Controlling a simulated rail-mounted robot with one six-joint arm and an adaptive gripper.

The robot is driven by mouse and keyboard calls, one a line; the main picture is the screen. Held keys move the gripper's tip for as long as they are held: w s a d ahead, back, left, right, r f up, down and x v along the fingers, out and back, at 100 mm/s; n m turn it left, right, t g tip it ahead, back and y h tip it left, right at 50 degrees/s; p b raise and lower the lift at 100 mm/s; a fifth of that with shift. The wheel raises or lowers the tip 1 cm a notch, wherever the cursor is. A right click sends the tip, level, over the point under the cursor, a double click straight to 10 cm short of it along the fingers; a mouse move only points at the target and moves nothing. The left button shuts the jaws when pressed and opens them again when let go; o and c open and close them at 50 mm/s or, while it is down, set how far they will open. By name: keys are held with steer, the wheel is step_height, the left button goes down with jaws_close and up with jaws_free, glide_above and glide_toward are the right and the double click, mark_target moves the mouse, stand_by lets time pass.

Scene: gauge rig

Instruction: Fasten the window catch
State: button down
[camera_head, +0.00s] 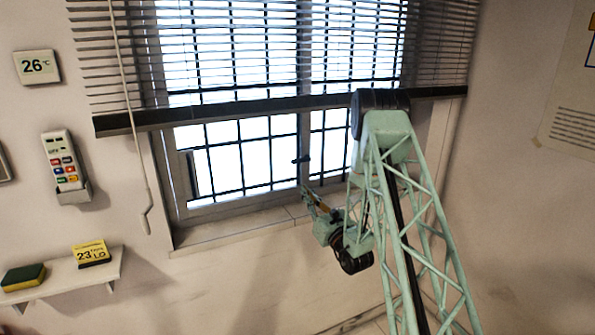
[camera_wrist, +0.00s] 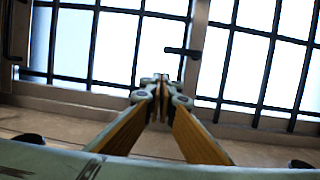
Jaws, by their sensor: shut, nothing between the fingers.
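The window (camera_head: 245,160) has a light frame with dark bars behind the glass. A small dark catch (camera_head: 301,160) sits on its middle upright, and its lever looks roughly level. The catch also shows in the wrist view (camera_wrist: 183,52) as a short dark bar on the upright. My gripper (camera_head: 305,190) is shut and empty just below the catch in the head view. In the wrist view my fingertips (camera_wrist: 161,78) are together, below and slightly left of the catch, with a visible gap in the picture. I cannot tell how far apart they are in depth.
A blind (camera_head: 250,115) hangs over the upper window, above the catch. Its wand (camera_head: 132,120) hangs at the left. The sill (camera_head: 235,229) runs below. A remote in a holder (camera_head: 63,162) and a shelf (camera_head: 75,272) with a sponge (camera_head: 23,277) are at the left.

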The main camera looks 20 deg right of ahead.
mark_target(301, 160)
steer(key=shift+d+f+m+h, duration=0.3)
steer(key=shift+d+f+h, duration=0.2)
steer(key=shift+d+f, duration=0.4)
steer(key=shift+w+r, duration=0.1)
steer(key=shift+r, duration=0.05)
steer(key=w+r, duration=0.6)
steer(key=w, duration=0.3)
steer(key=shift+w+r, duration=0.2)
steer(key=shift+w, duration=0.05)
stand_by(0.3)
steer(key=shift+s+d+b, duration=0.1)
steer(key=shift+b, duration=0.2)
steer(key=shift+r, duration=0.1)
stand_by(0.4)
